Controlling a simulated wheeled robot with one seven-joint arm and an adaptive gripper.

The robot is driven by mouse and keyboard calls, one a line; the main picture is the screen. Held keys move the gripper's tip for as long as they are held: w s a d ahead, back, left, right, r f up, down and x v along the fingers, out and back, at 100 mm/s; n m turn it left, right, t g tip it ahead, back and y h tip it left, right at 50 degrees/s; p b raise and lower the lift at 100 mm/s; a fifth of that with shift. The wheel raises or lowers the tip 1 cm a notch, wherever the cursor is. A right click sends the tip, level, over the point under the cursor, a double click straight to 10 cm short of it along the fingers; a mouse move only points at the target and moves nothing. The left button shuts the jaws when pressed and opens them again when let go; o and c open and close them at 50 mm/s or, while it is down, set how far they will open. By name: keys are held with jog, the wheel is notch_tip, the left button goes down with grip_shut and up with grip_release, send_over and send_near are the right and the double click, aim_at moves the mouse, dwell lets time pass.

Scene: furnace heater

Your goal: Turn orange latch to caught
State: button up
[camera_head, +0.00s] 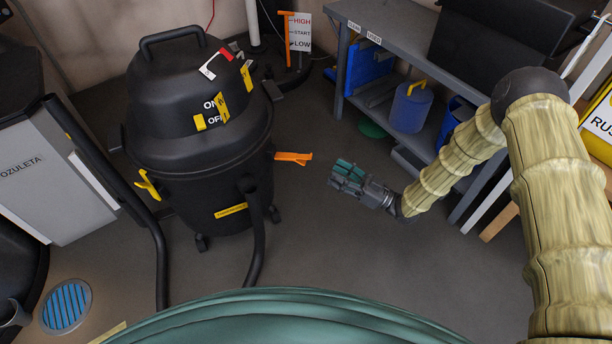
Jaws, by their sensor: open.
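The orange latch (293,158) sticks out to the right from the side of the black vacuum drum (185,185), just below the rim of its lid. It lies roughly level, with its free end pointing right. My gripper (345,175) is open and empty, a short way to the right of the latch and slightly lower in the picture. It points left toward the drum and does not touch the latch. A yellow latch (148,185) sits on the drum's left side, angled outward.
A grey metal shelf (400,40) with a blue canister (410,107) stands behind my arm at the right. A black hose (258,235) hangs at the drum's front. A grey cabinet (50,175) stands at the left.

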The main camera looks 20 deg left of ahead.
aim_at(305, 162)
jog(key=n+g+b, duration=0.1)
jog(key=f+n+g+y+b, duration=0.1)
jog(key=n+g+b, duration=0.1)
jog(key=g, duration=0.1)
jog(key=shift+a+f+n+y, duration=0.3)
jog(key=shift+a+f, duration=0.05)
jog(key=b+x, duration=0.4)
jog(key=x, duration=0.4)
jog(key=shift+s+a, duration=0.1)
jog(key=shift+a, duration=0.35)
jog(key=shift+x, duration=0.9)
jog(key=shift+r, duration=0.15)
grip_shut()
